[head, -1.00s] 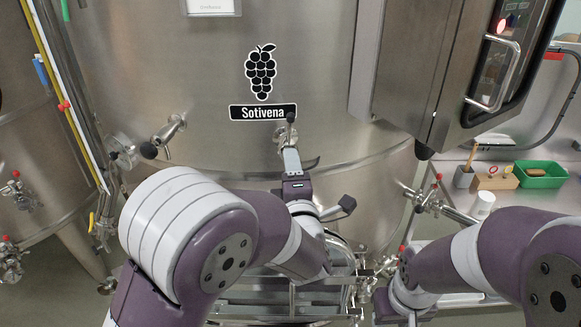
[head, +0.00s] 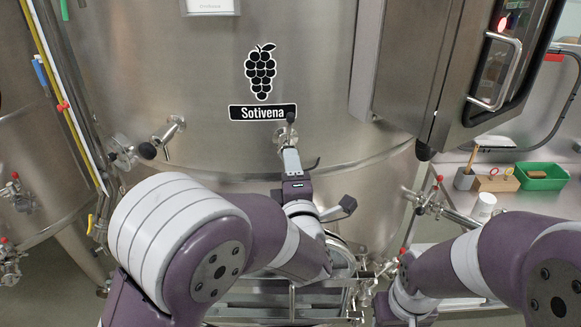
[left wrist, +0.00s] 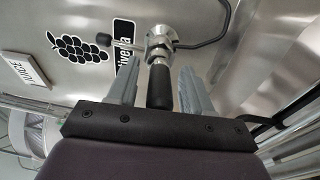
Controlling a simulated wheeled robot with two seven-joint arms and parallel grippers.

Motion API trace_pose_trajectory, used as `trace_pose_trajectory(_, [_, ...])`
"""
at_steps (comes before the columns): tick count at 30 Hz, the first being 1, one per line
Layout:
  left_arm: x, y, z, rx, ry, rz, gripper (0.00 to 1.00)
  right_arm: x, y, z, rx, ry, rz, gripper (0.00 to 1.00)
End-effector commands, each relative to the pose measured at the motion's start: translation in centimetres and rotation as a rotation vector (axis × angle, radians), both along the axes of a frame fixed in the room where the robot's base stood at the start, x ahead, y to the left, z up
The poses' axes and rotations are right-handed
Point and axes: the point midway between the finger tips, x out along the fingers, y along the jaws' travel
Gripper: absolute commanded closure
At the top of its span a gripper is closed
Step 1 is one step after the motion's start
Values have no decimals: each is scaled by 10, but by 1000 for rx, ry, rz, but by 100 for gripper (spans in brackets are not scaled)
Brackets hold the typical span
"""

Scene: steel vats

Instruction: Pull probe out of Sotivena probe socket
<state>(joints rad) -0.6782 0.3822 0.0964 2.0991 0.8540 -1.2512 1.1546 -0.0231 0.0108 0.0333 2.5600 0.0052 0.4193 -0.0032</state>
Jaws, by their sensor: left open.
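The Sotivena vat (head: 320,60) carries a grape sign and a black name plate. Below the plate a steel socket fitting shows, with a black ball-ended lever near it. In the left wrist view the steel socket (left wrist: 159,42) holds the probe, whose black handle (left wrist: 160,86) points toward me. My left gripper (head: 290,156) is at the socket in the head view. In the left wrist view its open fingers (left wrist: 157,88) stand on either side of the handle, with gaps visible. The gripper partly hides the socket in the head view. My right arm shows at the right, but its jaws do not.
A steel valve (head: 168,137) sticks out left of the socket. A steel control cabinet (head: 420,70) hangs at the upper right. A counter at the right bears a green tray (head: 541,183) and a white cup (head: 483,206). Red-handled valves (head: 431,198) stand at the vat's right.

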Motion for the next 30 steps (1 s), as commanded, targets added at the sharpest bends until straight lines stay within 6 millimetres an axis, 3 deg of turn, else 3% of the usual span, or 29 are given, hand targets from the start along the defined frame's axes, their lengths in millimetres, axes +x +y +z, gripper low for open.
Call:
trace_pose_trajectory(1, [0, 0, 0, 0, 0, 0, 50, 0, 0, 0, 0, 0, 0, 58])
trace_pose_trajectory(2, [0, 0, 0, 0, 0, 0, 56, 0, 0, 0, 0, 0, 0, 58])
trace_pose_trajectory(6, [0, 0, 0, 0, 0, 0, 100, 0, 0, 0, 0, 0, 0, 58])
trace_pose_trajectory(30, [-25, -4, -2, -1, -1, -1, 100, 0, 0, -15, 0, 0, 0, 58])
